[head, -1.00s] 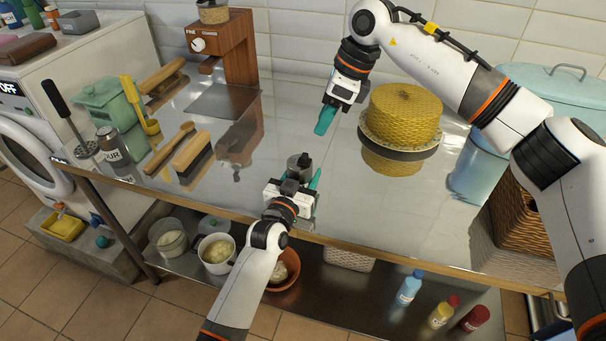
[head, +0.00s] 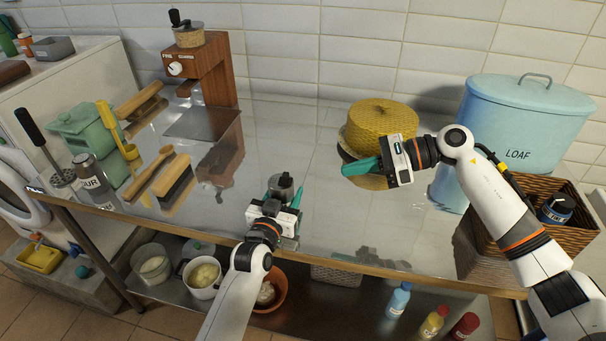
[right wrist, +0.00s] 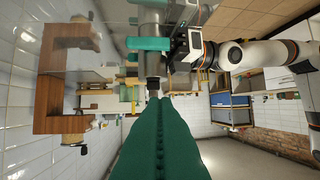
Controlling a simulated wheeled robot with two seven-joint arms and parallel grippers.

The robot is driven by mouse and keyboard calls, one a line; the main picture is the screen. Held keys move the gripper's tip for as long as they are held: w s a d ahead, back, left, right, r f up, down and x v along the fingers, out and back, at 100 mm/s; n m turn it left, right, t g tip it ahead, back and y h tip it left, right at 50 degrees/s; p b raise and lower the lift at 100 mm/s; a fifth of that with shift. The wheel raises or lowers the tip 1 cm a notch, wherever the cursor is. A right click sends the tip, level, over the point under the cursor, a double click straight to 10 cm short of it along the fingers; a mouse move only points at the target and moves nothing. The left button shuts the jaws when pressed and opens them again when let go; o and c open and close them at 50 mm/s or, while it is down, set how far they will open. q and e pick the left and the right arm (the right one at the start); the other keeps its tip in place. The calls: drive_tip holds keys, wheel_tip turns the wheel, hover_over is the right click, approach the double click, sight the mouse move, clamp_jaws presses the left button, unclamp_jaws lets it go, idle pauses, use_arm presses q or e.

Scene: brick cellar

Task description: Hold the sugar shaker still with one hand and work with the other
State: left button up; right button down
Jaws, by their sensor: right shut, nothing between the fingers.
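The sugar shaker (head: 284,184), a small grey metal pot with a dark knob on top, stands upright near the front edge of the shiny metal counter. My left gripper (head: 284,196) has its teal fingers on both sides of it and is shut on it. The shaker's lower part is hidden by that gripper. In the right wrist view the shaker (right wrist: 152,66) shows beyond the fingertips. My right gripper (head: 346,169) is shut and empty, to the right of the shaker and apart from it, fingers pointing left. Its closed teal fingers fill the lower middle of the right wrist view (right wrist: 160,108).
Behind my right gripper stands a yellow woven round box (head: 380,122). A blue bread bin (head: 520,125) and a wicker basket (head: 570,235) are at right. Brushes (head: 175,180), a flour shaker (head: 92,180) and a wooden coffee grinder (head: 212,75) are at left. The middle of the counter is clear.

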sight(289, 181)
drive_tip(key=shift+t+y, duration=0.3)
drive_tip(key=shift+t, duration=0.3)
drive_tip(key=x, duration=1)
drive_tip(key=shift+w+a+f, duration=0.1)
drive_tip(key=shift+a+f, duration=0.15)
drive_tip(key=shift+a, duration=0.05)
drive_tip(key=shift+w+a, duration=0.1)
drive_tip(key=shift+a, duration=0.25)
drive_tip(key=shift+w+a, duration=0.2)
drive_tip(key=shift+a, duration=0.55)
drive_tip(key=shift+w+a, duration=0.15)
drive_tip(key=shift+a, duration=0.6)
use_arm(q)
drive_tip(key=shift+d, duration=0.1)
